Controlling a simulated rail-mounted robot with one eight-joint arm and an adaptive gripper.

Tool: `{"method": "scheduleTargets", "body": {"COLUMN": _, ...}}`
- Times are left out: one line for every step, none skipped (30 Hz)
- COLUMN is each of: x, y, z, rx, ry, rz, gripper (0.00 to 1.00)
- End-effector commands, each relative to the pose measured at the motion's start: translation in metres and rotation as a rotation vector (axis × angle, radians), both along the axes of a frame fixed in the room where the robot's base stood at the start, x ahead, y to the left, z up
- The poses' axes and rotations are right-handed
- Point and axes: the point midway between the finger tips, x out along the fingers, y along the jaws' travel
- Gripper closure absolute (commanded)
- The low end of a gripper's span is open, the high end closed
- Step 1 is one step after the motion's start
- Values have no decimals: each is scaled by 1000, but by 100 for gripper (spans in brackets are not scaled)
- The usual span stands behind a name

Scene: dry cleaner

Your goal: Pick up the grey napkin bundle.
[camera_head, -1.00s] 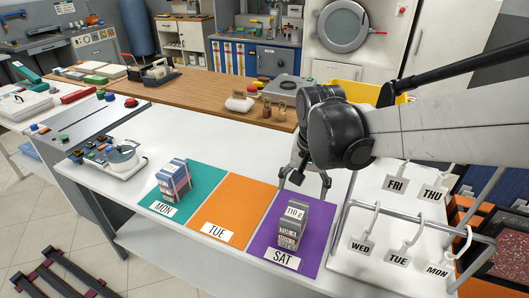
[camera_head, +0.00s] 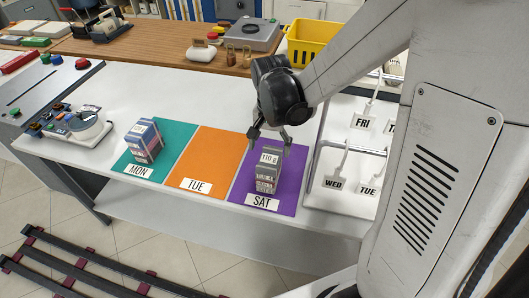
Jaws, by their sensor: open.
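The grey napkin bundle (camera_head: 267,174) stands on the purple SAT mat (camera_head: 285,194) at the front of the white counter. My gripper (camera_head: 269,142) is open and empty, its fingers pointing down, just above and behind the bundle. Its fingertips look close to the bundle's top, but I cannot tell whether they touch it. The bundle's front and label show; its back is partly hidden.
A blue and pink bundle (camera_head: 144,140) stands on the teal MON mat (camera_head: 165,164). The orange TUE mat (camera_head: 203,159) between is empty. A white rack (camera_head: 328,184) with day tags is at the right. A wooden bench (camera_head: 170,43) with a yellow crate (camera_head: 313,42) lies behind.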

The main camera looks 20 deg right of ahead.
Motion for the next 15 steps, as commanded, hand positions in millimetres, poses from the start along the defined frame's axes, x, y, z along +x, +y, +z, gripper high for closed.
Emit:
{"method": "scheduleTargets", "body": {"x": 0, "y": 0, "z": -4, "rx": 0, "ry": 0, "rz": 0, "gripper": 29}}
{"method": "scheduleTargets", "body": {"x": 0, "y": 0, "z": -6, "rx": 0, "ry": 0, "rz": 0, "gripper": 29}}
{"method": "scheduleTargets", "body": {"x": 0, "y": 0, "z": -8, "rx": 0, "ry": 0, "rz": 0, "gripper": 29}}
{"method": "scheduleTargets", "body": {"x": 0, "y": 0, "z": -8, "rx": 0, "ry": 0, "rz": 0, "gripper": 29}}
{"method": "scheduleTargets", "body": {"x": 0, "y": 0, "z": -9, "rx": 0, "ry": 0, "rz": 0, "gripper": 29}}
{"method": "scheduleTargets", "body": {"x": -1, "y": 0, "z": -11, "rx": 0, "ry": 0, "rz": 0, "gripper": 29}}
{"method": "scheduleTargets", "body": {"x": -1, "y": 0, "z": -12, "rx": 0, "ry": 0, "rz": 0, "gripper": 29}}
{"method": "scheduleTargets", "body": {"x": -1, "y": 0, "z": -14, "rx": 0, "ry": 0, "rz": 0, "gripper": 29}}
{"method": "scheduleTargets", "body": {"x": -1, "y": 0, "z": -18, "rx": 0, "ry": 0, "rz": 0, "gripper": 29}}
{"method": "scheduleTargets", "body": {"x": -1, "y": 0, "z": -22, "rx": 0, "ry": 0, "rz": 0, "gripper": 29}}
{"method": "scheduleTargets", "body": {"x": -2, "y": 0, "z": -26, "rx": 0, "ry": 0, "rz": 0, "gripper": 29}}
{"method": "scheduleTargets", "body": {"x": -2, "y": 0, "z": -31, "rx": 0, "ry": 0, "rz": 0, "gripper": 29}}
{"method": "scheduleTargets", "body": {"x": -3, "y": 0, "z": -35, "rx": 0, "ry": 0, "rz": 0, "gripper": 29}}
{"method": "scheduleTargets", "body": {"x": -3, "y": 0, "z": -38, "rx": 0, "ry": 0, "rz": 0, "gripper": 29}}
{"method": "scheduleTargets", "body": {"x": -3, "y": 0, "z": -43, "rx": 0, "ry": 0, "rz": 0, "gripper": 29}}
